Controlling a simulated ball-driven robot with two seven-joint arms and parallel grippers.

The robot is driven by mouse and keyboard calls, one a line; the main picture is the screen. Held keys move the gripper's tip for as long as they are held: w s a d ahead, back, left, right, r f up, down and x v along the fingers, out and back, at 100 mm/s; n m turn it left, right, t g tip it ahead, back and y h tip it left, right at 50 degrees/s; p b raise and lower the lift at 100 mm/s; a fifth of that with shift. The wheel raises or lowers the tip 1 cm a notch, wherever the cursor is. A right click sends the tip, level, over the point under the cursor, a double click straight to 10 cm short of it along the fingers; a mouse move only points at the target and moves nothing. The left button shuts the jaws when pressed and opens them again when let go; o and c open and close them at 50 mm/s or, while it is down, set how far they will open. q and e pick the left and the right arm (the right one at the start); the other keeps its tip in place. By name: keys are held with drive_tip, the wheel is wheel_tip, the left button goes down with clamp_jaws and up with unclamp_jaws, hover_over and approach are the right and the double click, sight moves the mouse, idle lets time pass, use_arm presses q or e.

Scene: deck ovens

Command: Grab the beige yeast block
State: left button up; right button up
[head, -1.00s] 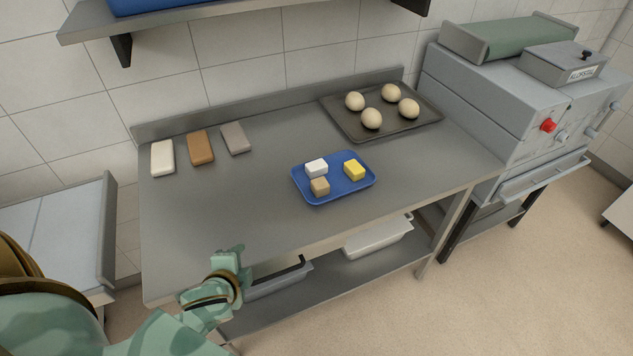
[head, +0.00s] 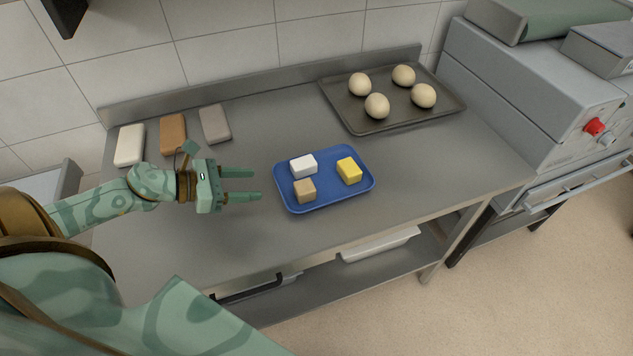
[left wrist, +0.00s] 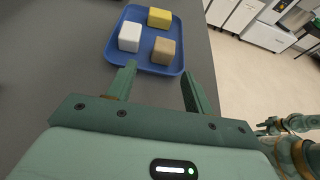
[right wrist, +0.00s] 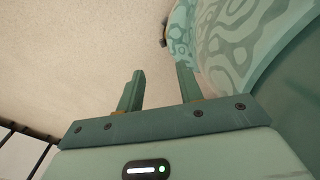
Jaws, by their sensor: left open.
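The beige yeast block (head: 304,190) sits at the front left of a blue tray (head: 325,201), with a white block (head: 303,165) behind it and a yellow block (head: 349,170) to its right. My left gripper (head: 257,184) is open and empty, just left of the tray, its fingers pointing toward the beige block. In the left wrist view the beige block (left wrist: 163,51) lies ahead of the two fingers, apart from them. My right gripper (right wrist: 158,90) shows in the right wrist view, fingers apart with nothing between them, over the floor.
The tray is on a steel table (head: 230,250). A dark baking tray (head: 357,127) with several dough balls stands at the back right. White (head: 130,145), brown (head: 173,134) and grey (head: 215,123) blocks lie at the back left. An oven (head: 520,90) stands to the right.

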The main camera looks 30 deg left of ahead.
sight(309, 188)
use_arm(q)
drive_tip(key=x, duration=0.5)
drive_tip(key=shift+w+d+f+b, duration=0.1)
drive_tip(key=shift+d+b, duration=0.3)
drive_tip(key=shift+d, duration=0.1)
drive_tip(key=x, duration=0.3)
drive_tip(key=shift+w+f, duration=0.15)
drive_tip(key=shift+w, duration=0.05)
drive_tip(key=shift+w+d+f, duration=0.2)
drive_tip(key=shift+w+d, duration=0.1)
drive_tip(key=shift+d, duration=0.1)
drive_tip(key=x, duration=0.5)
drive_tip(key=shift+s+d+f, duration=0.15)
drive_tip(key=shift+f, duration=0.3)
use_arm(e)
drive_tip(key=shift+s+a+f, duration=0.1)
drive_tip(key=shift+s+f, duration=0.3)
drive_tip(key=shift+f, duration=0.1)
use_arm(q)
drive_tip(key=c, duration=0.8)
